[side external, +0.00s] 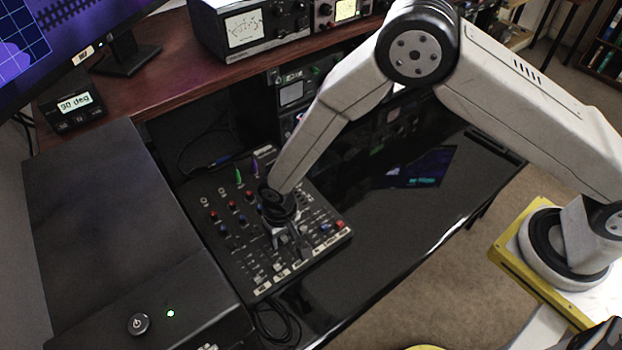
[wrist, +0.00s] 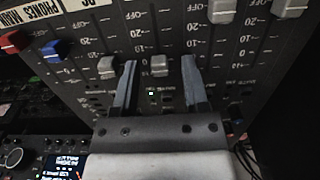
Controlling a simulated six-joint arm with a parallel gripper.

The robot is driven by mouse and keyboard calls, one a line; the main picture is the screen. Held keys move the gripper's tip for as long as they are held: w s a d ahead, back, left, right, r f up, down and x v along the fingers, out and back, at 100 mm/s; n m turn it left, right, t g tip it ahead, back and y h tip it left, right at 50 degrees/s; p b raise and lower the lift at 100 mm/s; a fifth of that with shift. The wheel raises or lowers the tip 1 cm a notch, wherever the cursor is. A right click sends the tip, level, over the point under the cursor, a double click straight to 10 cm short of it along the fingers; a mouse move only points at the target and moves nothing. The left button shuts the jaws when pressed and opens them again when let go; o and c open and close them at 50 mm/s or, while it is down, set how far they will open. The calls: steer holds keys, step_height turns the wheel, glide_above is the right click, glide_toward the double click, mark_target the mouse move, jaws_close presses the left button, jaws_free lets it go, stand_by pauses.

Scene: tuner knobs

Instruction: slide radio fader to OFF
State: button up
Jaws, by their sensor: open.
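The mixer panel (side external: 240,262) lies on the black desk under my gripper (side external: 284,245), which points down at its fader area. In the wrist view my gripper (wrist: 159,64) is open, its two fingers apart. A grey fader cap (wrist: 160,68) sits between the fingertips, with a visible gap on each side. The cap is by the lower scale marks, and the OFF marks are near the top of the picture. The radio label is not readable, so I cannot tell whether this cap is the radio fader.
Another grey cap (wrist: 106,68) is just left of the left finger. Two more caps (wrist: 222,12) (wrist: 290,8) are at the upper right. A red cap (wrist: 14,42) and a blue cap (wrist: 56,50) are at the left. A black case (side external: 120,220) stands beside the mixer.

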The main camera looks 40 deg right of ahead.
jaws_close()
stand_by(1.4)
